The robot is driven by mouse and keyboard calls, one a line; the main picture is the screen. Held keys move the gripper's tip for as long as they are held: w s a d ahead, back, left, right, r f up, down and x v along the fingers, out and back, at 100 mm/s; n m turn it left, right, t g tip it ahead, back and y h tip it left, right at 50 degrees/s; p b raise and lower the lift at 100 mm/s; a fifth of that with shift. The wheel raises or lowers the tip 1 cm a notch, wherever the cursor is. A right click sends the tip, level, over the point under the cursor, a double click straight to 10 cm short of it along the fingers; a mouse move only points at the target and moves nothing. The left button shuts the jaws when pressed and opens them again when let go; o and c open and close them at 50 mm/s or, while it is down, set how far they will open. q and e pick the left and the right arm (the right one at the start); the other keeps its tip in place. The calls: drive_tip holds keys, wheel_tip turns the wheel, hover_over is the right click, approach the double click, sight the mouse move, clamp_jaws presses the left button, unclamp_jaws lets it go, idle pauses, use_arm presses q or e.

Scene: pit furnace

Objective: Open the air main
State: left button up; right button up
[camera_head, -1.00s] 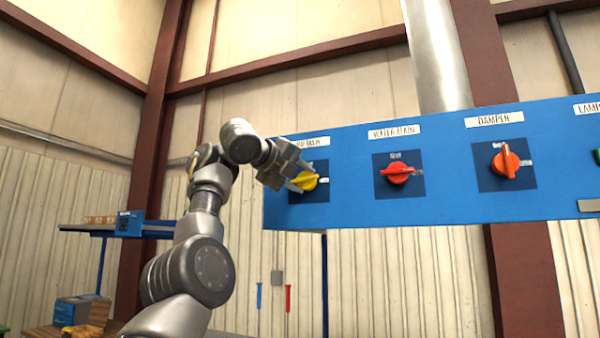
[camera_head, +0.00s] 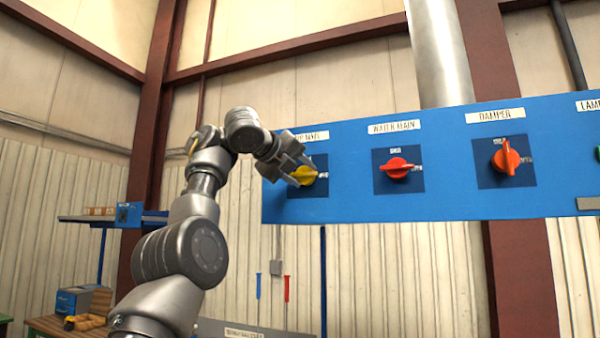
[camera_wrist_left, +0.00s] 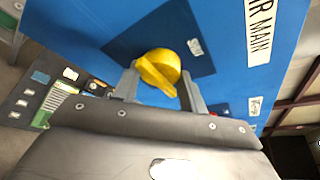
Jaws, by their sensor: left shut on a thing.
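The air main switch is a yellow rotary knob (camera_head: 308,177) on a dark blue square at the left end of the blue panel (camera_head: 350,208). Its label is partly hidden by my arm in the head view; the wrist view shows "R MAIN" on the label (camera_wrist_left: 261,30). My left gripper (camera_head: 301,172) is at the knob, reaching in from the left. In the left wrist view the yellow knob (camera_wrist_left: 160,66) sits between the two grey fingers, which are shut on it. The fingers hide part of the knob and its markings in the head view. My right gripper is not in view.
A red water main knob (camera_head: 397,168) and an orange-red damper knob (camera_head: 505,159) sit to the right on the same panel. A metal pipe (camera_head: 438,55) rises behind it. A blue wall shelf (camera_head: 95,219) and a wooden bench stand at the lower left.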

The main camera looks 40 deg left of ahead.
use_arm(q)
drive_tip(key=o, duration=1)
drive_tip(key=shift+a, duration=0.15)
drive_tip(key=shift+c, duration=0.2)
drive_tip(key=shift+s+r+b, duration=0.1)
drive_tip(key=shift+s+b, duration=0.2)
drive_tip(key=shift+s, duration=0.2)
drive_tip(key=b+v, duration=0.2)
drive_tip(key=v, duration=0.7)
drive_tip(key=shift+s+r+b, duration=0.15)
drive_tip(key=shift+s+b, duration=0.15)
drive_tip(key=shift+s, duration=0.05)
